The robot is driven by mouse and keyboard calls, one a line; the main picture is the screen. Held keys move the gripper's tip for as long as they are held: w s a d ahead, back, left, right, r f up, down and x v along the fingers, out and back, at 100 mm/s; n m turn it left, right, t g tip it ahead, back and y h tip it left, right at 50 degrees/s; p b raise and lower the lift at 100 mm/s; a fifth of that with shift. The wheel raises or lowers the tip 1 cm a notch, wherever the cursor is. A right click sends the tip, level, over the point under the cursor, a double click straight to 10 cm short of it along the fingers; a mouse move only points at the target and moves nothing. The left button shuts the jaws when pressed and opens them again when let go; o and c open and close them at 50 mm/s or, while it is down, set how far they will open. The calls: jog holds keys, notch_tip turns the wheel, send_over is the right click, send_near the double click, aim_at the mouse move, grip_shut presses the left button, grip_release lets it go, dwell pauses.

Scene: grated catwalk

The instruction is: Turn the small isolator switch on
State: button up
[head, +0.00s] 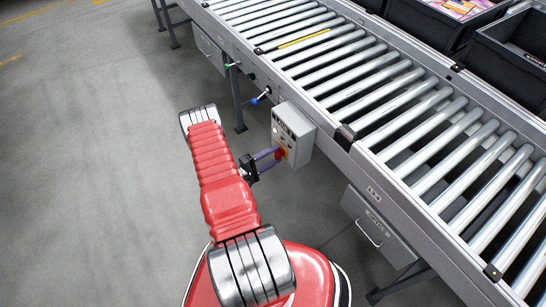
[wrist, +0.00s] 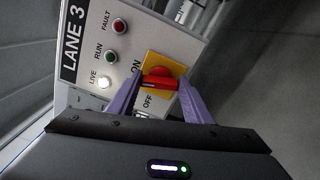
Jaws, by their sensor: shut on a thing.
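The isolator switch is a red rotary handle (wrist: 158,82) on a yellow plate (wrist: 155,62), on a grey control box (head: 300,133) fixed to the conveyor's side. ON and OFF are printed beside the plate in the wrist view. My gripper (head: 275,155) has purple fingers, one on each side of the red handle, and is shut on it. In the wrist view the handle lies nearly level across the picture, between the fingertips. Which mark it points to I cannot tell.
The box carries a LANE 3 label (wrist: 73,42), a red FAULT lamp (wrist: 120,26), a green RUN lamp (wrist: 111,56) and a bright white LIVE lamp (wrist: 105,81). The roller conveyor (head: 350,85) runs above. A blue-knobbed lever (head: 255,101) sticks out nearby. Floor at left is clear.

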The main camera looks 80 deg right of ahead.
jog(key=shift+s+f+m, duration=0.1)
jog(key=shift+f+m, duration=0.05)
jog(key=shift+m, duration=1.45)
jog(key=o, duration=1.1)
jog(key=shift+c, duration=0.2)
jog(key=shift+a, duration=0.15)
jog(key=v, duration=1.3)
jog(key=shift+w+a, duration=0.2)
jog(key=shift+w, duration=0.15)
jog(key=shift+f, duration=0.1)
